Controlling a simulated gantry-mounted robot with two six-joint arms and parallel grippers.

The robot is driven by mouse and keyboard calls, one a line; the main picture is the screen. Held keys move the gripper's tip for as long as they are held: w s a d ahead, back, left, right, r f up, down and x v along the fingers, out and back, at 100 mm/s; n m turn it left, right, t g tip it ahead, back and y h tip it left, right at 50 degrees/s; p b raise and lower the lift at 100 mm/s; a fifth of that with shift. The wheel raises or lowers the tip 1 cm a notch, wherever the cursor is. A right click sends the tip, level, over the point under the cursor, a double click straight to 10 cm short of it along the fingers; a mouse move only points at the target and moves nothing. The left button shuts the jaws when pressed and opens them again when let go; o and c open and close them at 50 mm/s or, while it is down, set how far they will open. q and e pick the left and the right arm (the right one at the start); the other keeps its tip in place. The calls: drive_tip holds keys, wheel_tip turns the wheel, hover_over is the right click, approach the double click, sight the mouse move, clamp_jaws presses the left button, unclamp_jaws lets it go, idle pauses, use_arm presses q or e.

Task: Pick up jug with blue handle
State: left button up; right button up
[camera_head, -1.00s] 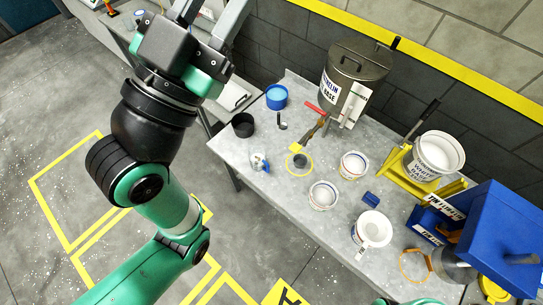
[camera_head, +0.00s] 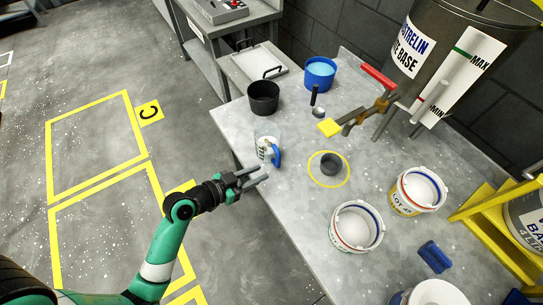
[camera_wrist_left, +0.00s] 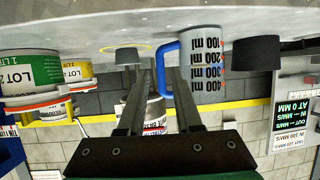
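My left gripper (camera_head: 262,176) is just in front of the jug and handle, open and empty. In the left wrist view, which is upside down, the jug (camera_wrist_left: 204,68) shows ml marks, and its blue handle (camera_wrist_left: 160,68) lies beyond the fingertips of my left gripper (camera_wrist_left: 158,72). My right gripper is not in view.
A black pot (camera_head: 263,98) and a blue pot (camera_head: 320,73) stand behind the jug. A small grey cup (camera_head: 330,165) sits in a yellow ring to the right. White tubs (camera_head: 356,227) stand at front right. A large steel tank (camera_head: 455,45) with a tap is at the back.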

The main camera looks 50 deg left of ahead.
sight(284, 167)
use_arm(q)
drive_tip(key=b+x, duration=0.2)
drive_tip(key=x, duration=0.4)
drive_tip(key=shift+w+r+b, duration=0.15)
drive_tip(key=shift+b, duration=0.25)
drive_tip(key=shift+w, duration=0.5)
drive_tip(key=b+x, duration=0.2)
drive_tip(key=x, duration=0.2)
drive_tip(key=shift+w, duration=0.35)
clamp_jaws()
